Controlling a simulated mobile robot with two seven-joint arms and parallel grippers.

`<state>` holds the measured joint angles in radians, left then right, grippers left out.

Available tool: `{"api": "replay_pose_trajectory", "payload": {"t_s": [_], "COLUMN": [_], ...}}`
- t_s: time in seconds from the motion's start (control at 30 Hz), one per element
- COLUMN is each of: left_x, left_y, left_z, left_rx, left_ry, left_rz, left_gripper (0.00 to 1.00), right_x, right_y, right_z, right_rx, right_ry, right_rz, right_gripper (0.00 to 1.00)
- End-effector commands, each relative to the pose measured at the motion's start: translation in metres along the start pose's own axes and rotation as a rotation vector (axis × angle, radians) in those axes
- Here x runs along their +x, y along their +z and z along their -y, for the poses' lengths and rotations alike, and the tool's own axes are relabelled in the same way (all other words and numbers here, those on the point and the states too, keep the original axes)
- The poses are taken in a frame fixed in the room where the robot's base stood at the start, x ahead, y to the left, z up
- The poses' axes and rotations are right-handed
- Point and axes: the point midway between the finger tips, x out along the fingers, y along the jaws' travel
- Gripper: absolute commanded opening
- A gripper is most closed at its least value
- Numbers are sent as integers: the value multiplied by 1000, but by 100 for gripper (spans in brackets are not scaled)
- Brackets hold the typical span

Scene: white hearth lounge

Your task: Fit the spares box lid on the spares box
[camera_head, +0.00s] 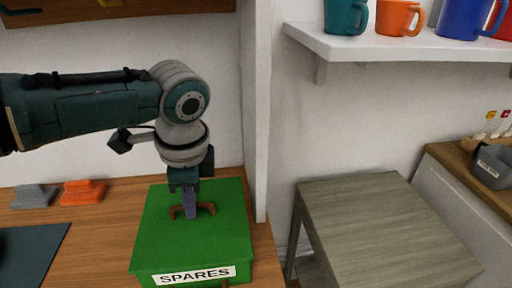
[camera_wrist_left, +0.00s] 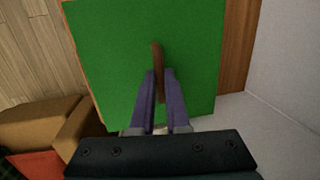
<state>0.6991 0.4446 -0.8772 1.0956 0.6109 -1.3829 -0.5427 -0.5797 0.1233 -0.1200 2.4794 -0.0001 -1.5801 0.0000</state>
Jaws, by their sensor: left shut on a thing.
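The green spares box lid (camera_head: 222,235) shows from above, with a brown arched handle (camera_head: 208,208) at its middle. A green front face with a white SPARES label (camera_head: 195,275) shows below it, at the bottom of the head view. My left gripper (camera_head: 191,209) points down and is shut on the handle, its purple fingers on either side. The left wrist view also shows the lid (camera_wrist_left: 110,45) and the handle (camera_wrist_left: 157,55) between the fingers (camera_wrist_left: 160,78). The lid hides the box's inside, and I cannot tell whether it is fully seated. My right gripper is out of view.
The green thing is over a wooden counter (camera_head: 105,233), close to a white wall edge. Grey (camera_head: 33,196) and orange (camera_head: 83,192) pieces and a dark mat (camera_head: 28,255) lie to the left. A grey wooden table (camera_head: 385,230) stands right, below a mug shelf (camera_head: 400,48).

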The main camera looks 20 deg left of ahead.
Motion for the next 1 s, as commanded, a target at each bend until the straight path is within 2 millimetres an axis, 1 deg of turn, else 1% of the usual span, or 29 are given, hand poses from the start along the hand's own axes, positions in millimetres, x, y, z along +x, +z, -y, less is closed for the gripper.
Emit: {"api": "replay_pose_trajectory", "payload": {"t_s": [0.23,0.27,0.57,0.83,0.93,1.0], "left_x": [0,0,0,-2,-12,-24], "left_y": [0,0,0,0,0,0], "left_z": [0,0,0,0,0,1], "left_rx": [0,0,0,0,1,1], "left_ry": [0,0,0,0,-1,-2], "left_rz": [0,0,0,0,-3,-3], "left_gripper": [0,15,48,48,48,48], "right_x": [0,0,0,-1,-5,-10], "right_y": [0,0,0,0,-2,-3], "right_z": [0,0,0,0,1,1], "right_rx": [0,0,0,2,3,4], "right_ry": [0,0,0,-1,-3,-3], "right_rz": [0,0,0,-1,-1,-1], "right_gripper": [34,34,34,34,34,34]}}
